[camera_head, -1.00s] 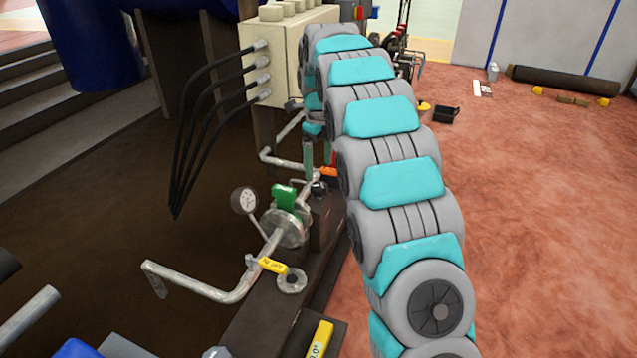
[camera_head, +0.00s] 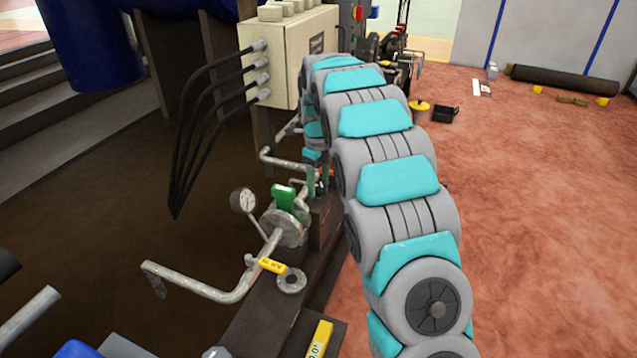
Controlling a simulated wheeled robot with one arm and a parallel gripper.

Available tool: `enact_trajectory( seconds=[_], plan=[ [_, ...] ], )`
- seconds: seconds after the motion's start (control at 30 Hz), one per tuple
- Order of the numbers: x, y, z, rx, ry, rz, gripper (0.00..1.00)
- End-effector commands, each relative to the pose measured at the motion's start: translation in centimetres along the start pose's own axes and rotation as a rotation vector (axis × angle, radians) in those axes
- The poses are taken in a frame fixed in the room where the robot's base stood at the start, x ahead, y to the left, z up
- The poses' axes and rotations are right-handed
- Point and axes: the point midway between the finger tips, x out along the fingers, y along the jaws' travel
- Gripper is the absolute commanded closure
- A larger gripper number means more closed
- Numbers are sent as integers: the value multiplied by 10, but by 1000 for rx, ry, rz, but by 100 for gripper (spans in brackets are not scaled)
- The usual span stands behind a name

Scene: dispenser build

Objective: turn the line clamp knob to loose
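My arm runs up the middle of the view and bends down at its far end beside the pipework. My gripper (camera_head: 314,172) is small there and mostly hidden by the pipe fittings and my arm links; its fingers cannot be told apart. I cannot clearly make out the line clamp knob. A silver pipe assembly (camera_head: 205,290) carries a green-topped valve (camera_head: 284,198), a round flange and a yellow tag (camera_head: 272,266). A pressure gauge (camera_head: 243,201) stands at its left. Whether my gripper touches any knob does not show.
A cream box (camera_head: 285,60) with several black cables stands behind the pipes. A dark beam (camera_head: 265,325) runs under them. A black bin (camera_head: 445,114) and a yellow-topped container (camera_head: 419,112) stand on the reddish floor, which is largely clear at right.

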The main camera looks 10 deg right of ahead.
Motion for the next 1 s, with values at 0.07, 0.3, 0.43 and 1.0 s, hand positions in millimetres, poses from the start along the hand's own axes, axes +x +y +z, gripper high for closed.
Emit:
enact_trajectory(
  seconds=[0.07,0.3,0.43,1.0],
  plan=[
    [0,0,0,0,0,0,48],
    [0,0,0,0,0,0,75],
    [0,0,0,0,0,0,90],
    [0,0,0,-146,-1,0,97]
  ],
)
